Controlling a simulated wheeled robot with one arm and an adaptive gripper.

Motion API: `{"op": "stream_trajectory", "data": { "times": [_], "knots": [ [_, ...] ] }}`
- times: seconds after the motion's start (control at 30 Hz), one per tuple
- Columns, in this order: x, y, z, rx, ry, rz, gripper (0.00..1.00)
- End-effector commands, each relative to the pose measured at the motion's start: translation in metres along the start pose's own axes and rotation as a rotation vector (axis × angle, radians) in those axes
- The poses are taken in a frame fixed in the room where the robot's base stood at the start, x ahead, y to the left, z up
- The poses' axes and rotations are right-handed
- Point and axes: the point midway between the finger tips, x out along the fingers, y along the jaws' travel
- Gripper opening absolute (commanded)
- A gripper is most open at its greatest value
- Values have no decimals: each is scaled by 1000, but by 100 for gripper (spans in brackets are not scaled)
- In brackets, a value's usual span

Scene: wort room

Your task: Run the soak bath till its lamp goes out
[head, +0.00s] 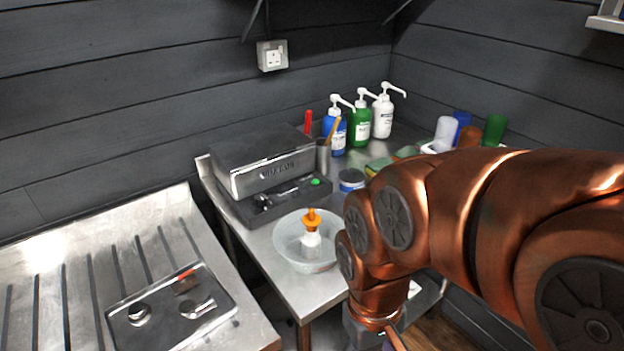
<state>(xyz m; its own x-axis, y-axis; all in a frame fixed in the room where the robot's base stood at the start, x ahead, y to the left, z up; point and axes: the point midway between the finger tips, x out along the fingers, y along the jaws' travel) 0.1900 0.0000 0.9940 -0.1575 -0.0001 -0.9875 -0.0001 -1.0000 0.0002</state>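A grey metal box with a closed lid and lettering on its front, which looks like the soak bath (262,163), stands on the steel bench against the wall. On its dark front ledge are a knob or switch (263,201) and a bright green spot (315,182); I cannot tell whether that is a lit lamp or a button. My copper arm comes in from the right and bends down at the bench's front edge. My gripper (388,340) shows only in part at the bottom edge, right of the bath and lower; its fingers are out of view.
A clear bowl (290,258) with a white, orange-topped bottle (311,236) stands before the bath. A steel drainer (70,260) at left carries a control plate (160,325) with knobs and a red piece. Pump bottles (361,122) and coloured cups (494,130) stand behind.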

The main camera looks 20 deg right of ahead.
Motion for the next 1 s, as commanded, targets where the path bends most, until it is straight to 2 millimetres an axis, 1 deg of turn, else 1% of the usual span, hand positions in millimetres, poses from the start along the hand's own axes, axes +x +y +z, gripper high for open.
{"op": "stream_trajectory", "data": {
  "times": [0.03,0.07,0.5,0.53,1.0],
  "knots": [
    [0,0,0,0,0,0,51],
    [0,0,0,0,0,0,48],
    [0,0,0,0,0,0,2],
    [0,0,0,0,0,0,0],
    [0,0,0,0,0,0,0]
  ]
}}
